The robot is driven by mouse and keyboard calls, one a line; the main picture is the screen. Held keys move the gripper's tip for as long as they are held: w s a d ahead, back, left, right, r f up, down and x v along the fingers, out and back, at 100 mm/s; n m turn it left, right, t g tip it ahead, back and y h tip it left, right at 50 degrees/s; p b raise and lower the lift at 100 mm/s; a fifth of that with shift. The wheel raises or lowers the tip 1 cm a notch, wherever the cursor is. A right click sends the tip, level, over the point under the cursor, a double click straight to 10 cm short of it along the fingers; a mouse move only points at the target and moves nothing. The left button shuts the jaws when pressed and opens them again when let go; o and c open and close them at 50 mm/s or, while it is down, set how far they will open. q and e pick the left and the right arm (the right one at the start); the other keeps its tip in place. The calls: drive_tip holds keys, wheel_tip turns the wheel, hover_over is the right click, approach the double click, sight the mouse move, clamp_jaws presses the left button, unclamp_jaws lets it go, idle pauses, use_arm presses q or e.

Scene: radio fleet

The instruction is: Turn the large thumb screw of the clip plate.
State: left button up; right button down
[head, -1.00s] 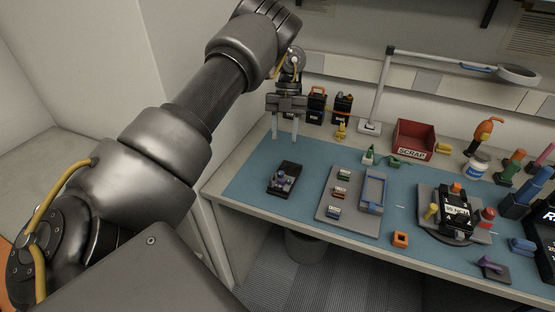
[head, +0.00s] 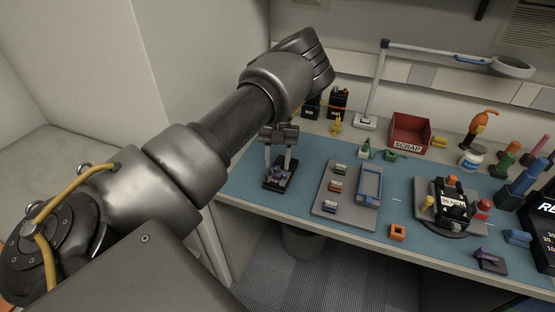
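A small black plate (head: 283,185) lies on the blue mat at the left, with small purple-grey parts (head: 278,173) on it that look like thumb screws. I cannot tell clearly which is the large one. My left gripper (head: 278,166) points down over this plate, with its two pale fingers apart on either side of the purple-grey parts. No contact can be made out, and the fingers hide some of the plate. A purple piece on another dark plate (head: 490,262) sits at the front right. My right gripper is not in view.
A grey tray (head: 322,206) with several small blocks and a blue frame (head: 369,186) lies right of the plate. Farther right are a red SCRAP bin (head: 410,135), a black device (head: 452,204) on a grey base, and an orange block (head: 398,232). Blue mat (head: 235,180) is bare on the left.

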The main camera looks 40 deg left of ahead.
use_arm(q)
clamp_jaws()
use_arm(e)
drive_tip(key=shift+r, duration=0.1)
